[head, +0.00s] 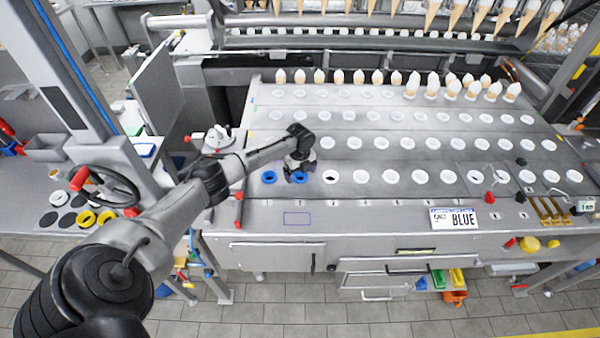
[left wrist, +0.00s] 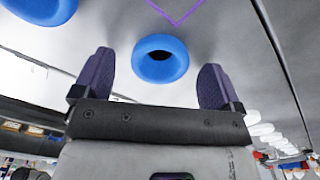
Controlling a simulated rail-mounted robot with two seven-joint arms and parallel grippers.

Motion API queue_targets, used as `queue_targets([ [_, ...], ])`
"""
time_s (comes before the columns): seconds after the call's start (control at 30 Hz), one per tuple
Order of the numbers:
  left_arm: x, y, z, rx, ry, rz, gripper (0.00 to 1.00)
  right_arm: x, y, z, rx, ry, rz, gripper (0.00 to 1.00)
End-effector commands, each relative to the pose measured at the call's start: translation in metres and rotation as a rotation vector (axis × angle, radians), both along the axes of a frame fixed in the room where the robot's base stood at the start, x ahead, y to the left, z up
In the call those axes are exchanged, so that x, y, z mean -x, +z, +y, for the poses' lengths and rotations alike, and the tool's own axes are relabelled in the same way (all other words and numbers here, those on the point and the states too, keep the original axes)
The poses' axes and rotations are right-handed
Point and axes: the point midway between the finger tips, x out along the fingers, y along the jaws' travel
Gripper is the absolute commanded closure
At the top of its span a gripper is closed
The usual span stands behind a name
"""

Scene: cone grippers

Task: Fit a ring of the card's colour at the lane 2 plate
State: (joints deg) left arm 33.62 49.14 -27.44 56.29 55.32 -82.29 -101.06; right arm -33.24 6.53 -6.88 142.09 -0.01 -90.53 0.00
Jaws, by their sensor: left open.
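The white card (head: 455,219) reads BLUE on the front edge of the machine. My left gripper (head: 299,168) is over the front row of the steel bed, fingers open. A blue ring (head: 300,179) is under it, partly hidden by the gripper. In the left wrist view this blue ring (left wrist: 160,77) shows between the two open fingers (left wrist: 158,82), with a gap on both sides. Another blue ring (head: 269,177) lies just left; a blue ring is also at the upper left of the wrist view (left wrist: 58,12). I cannot tell which plate is lane 2. My right gripper is not in view.
White rings (head: 389,176) run along the rows to the right. Cones (head: 358,77) stand at the back of the bed. A purple outline (head: 297,218) marks bare steel in front. The left side table holds black, white and yellow rings (head: 86,217) beside a handwheel (head: 104,186).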

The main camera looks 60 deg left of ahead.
Motion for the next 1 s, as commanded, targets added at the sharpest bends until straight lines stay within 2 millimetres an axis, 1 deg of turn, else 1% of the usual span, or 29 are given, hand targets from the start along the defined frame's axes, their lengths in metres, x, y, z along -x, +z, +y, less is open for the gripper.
queue_targets([
  [0.17, 0.0, 0.025, 0.001, -0.003, -0.001, -0.003, 0.09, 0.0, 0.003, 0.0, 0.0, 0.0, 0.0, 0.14],
  [0.4, -0.001, 0.074, 0.001, -0.002, -0.001, -0.004, 0.09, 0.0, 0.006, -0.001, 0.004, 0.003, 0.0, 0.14],
  [0.6, 0.0, 0.107, 0.0, -0.001, -0.001, -0.003, 0.09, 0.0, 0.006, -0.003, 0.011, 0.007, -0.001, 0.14],
  [0.7, 0.0, 0.119, 0.001, -0.001, 0.0, -0.003, 0.09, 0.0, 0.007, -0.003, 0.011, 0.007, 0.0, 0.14],
  [0.8, 0.0, 0.128, 0.0, -0.001, 0.0, -0.002, 0.09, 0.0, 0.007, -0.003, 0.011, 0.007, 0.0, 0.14],
  [1.0, 0.0, 0.135, 0.0, 0.0, 0.0, 0.0, 0.09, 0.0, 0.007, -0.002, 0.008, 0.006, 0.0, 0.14],
])
